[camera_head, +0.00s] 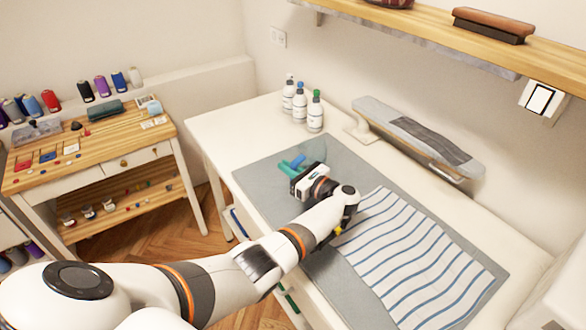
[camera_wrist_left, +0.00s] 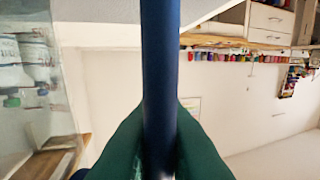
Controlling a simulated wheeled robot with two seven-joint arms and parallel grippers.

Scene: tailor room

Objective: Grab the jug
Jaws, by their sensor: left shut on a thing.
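The jug (camera_head: 320,152) is a clear, hard-to-see vessel with a blue handle, on the grey mat (camera_head: 262,181) at the table's far left part. My left gripper (camera_head: 289,167), with green fingers, reaches it from the front. In the left wrist view the blue handle (camera_wrist_left: 160,70) runs upright between the two green fingers, which press on it from both sides. The jug's clear wall shows at the left of that view (camera_wrist_left: 62,70). Whether the jug's base touches the mat is hard to tell. My right gripper is not in view.
Several white bottles (camera_head: 300,107) stand behind the jug. A striped cloth (camera_head: 425,265) lies on the mat to the right. An ironing board (camera_head: 420,135) stands along the wall, under a wooden shelf (camera_head: 440,30). A wooden side table (camera_head: 95,146) stands at left.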

